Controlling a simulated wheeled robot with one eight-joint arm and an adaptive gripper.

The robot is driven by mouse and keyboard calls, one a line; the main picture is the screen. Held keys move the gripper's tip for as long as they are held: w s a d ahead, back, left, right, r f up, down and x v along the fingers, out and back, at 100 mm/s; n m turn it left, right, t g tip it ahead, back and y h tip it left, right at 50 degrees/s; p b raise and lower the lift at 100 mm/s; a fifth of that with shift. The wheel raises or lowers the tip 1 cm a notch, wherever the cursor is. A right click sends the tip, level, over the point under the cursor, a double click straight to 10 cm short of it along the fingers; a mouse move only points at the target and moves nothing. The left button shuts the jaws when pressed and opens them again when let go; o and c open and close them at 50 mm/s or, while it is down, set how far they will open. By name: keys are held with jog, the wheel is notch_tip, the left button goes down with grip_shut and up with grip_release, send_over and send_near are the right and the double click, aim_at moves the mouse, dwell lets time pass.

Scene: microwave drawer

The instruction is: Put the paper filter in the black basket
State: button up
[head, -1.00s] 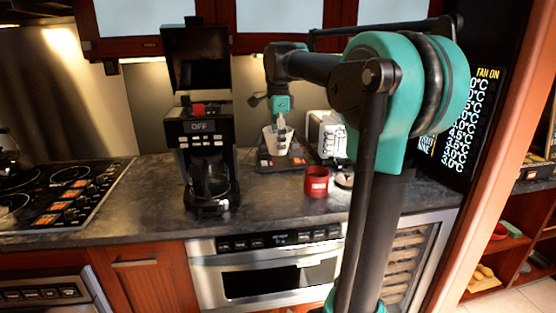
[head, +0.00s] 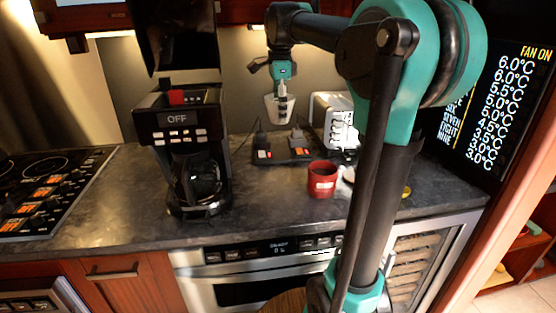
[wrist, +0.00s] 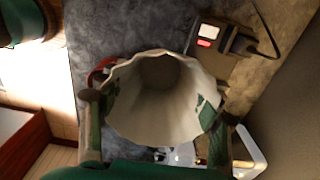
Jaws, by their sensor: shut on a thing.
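My gripper (head: 282,88) is shut on the white paper filter (head: 271,108) and holds it above the back of the counter. In the wrist view the filter (wrist: 160,105) opens toward the camera, with a pleated rim and a finger on each side. The black coffee maker (head: 183,130) stands left of my gripper, with its glass pot (head: 200,185) below and a tall black panel (head: 178,38) above its top. I cannot clearly make out the black basket; the inside of the coffee maker's top is hidden.
A black device with red and white switches (head: 285,150) lies below the filter. A red mug (head: 321,180) and a white toaster (head: 335,120) stand to its right. A stove (head: 50,185) is at the left. The counter (head: 262,190) between coffee maker and mug is clear.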

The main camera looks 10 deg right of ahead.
notch_tip(320, 180, down, 20)
jog(key=shift+w+r, duration=0.15)
dwell(0.3)
jog(key=o, duration=0.7)
notch_tip(320, 180, up, 11)
jog(key=shift+r, duration=0.1)
jog(key=shift+o, duration=0.4)
jog(key=shift+r, duration=0.35)
notch_tip(320, 180, up, 5)
send_over(279, 175)
jog(key=shift+w+d+f, duration=0.1)
jog(key=shift+w+f, duration=0.05)
notch_tip(279, 175, down, 17)
jog(key=shift+r, duration=0.1)
